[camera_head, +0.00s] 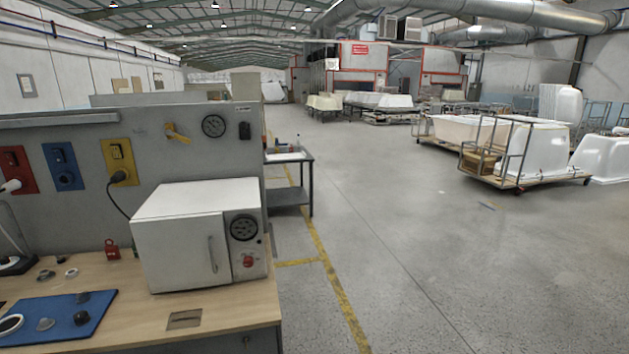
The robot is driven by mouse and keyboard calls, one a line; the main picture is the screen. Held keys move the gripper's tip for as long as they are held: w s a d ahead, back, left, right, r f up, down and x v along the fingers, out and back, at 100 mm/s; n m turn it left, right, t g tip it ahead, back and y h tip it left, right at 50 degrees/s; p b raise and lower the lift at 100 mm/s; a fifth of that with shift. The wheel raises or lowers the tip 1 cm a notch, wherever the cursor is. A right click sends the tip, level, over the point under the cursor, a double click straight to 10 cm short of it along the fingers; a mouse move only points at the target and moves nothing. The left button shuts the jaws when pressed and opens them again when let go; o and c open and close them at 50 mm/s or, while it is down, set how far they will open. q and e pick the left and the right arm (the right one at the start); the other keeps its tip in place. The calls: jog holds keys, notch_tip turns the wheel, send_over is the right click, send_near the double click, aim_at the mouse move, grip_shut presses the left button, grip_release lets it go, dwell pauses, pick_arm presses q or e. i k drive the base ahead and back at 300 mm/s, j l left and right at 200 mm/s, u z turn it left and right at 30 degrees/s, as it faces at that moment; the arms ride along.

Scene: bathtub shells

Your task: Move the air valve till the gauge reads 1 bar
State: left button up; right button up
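A yellow lever valve (178,133) is on the grey wall panel behind the workbench, its handle tilted down to the right. A round dark gauge (213,126) is on the panel just right of it; its needle is too small to read. A small black knob or fitting (244,131) is right of the gauge. Neither of my grippers shows in the head view.
A white oven-like box (190,235) with its own dial (243,227) and red knob (248,261) stands on the wooden bench (150,320), below the valve. A blue mat (60,318) holds small parts. Open floor (400,230) lies right.

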aim_at(186, 140)
jog(key=i+u, duration=0.8)
jog(key=u, duration=0.15)
